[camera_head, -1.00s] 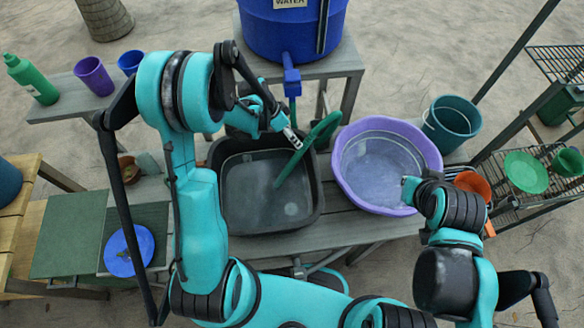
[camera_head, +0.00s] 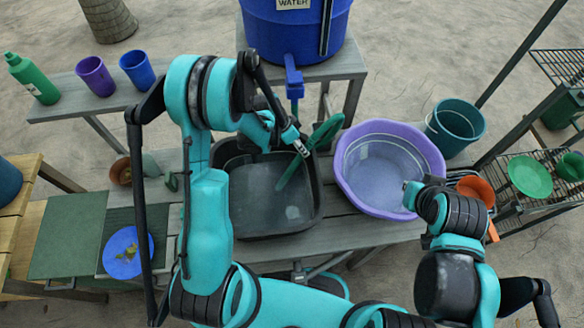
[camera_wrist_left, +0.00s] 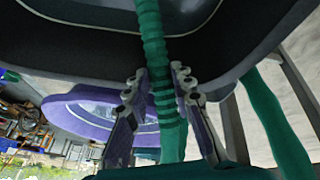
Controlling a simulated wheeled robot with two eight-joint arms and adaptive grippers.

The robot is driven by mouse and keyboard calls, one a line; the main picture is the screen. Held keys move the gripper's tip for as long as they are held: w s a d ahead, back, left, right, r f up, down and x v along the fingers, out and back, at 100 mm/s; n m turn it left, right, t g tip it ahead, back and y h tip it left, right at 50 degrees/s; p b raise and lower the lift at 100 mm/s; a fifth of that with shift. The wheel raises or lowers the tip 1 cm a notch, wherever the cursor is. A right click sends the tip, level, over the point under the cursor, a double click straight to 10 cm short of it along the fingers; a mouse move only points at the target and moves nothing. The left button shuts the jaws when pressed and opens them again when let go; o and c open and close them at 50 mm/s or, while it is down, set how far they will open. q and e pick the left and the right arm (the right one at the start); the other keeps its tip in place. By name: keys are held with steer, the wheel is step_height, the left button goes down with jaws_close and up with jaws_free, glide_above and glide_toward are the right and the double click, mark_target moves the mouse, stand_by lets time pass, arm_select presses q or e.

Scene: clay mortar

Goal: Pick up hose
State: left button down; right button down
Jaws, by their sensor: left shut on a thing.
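The green ribbed hose (camera_head: 290,172) curves up near the blue water barrel and slants down into the black basin (camera_head: 240,232). My left gripper (camera_head: 302,147) is at the hose above the basin's back right part. In the left wrist view, the two fingers (camera_wrist_left: 159,80) are on either side of the hose (camera_wrist_left: 152,40), shut on it. Another green length shows at the right of that view. My right gripper (camera_head: 408,188) is over the right rim of the purple tub (camera_head: 350,182); its fingers are too small and hidden to read.
The blue water barrel (camera_head: 285,35) with its tap (camera_head: 292,78) stands behind the basin. A teal bucket (camera_head: 455,125) is right of the tub. Purple (camera_head: 95,76) and blue (camera_head: 137,69) cups and a green bottle (camera_head: 32,78) stand on the left bench. A wire rack is at right.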

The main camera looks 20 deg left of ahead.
arm_select(q)
steer(key=shift+r, duration=0.1)
steer(key=w+d+r+p, duration=0.2)
steer(key=r+p, duration=0.1)
steer(key=r, duration=0.5)
steer(key=w+d+r+p, duration=0.2)
steer(key=w+r+p, duration=0.1)
steer(key=r, duration=0.6)
steer(key=shift+w+r, duration=0.15)
steer(key=shift+r, duration=0.05)
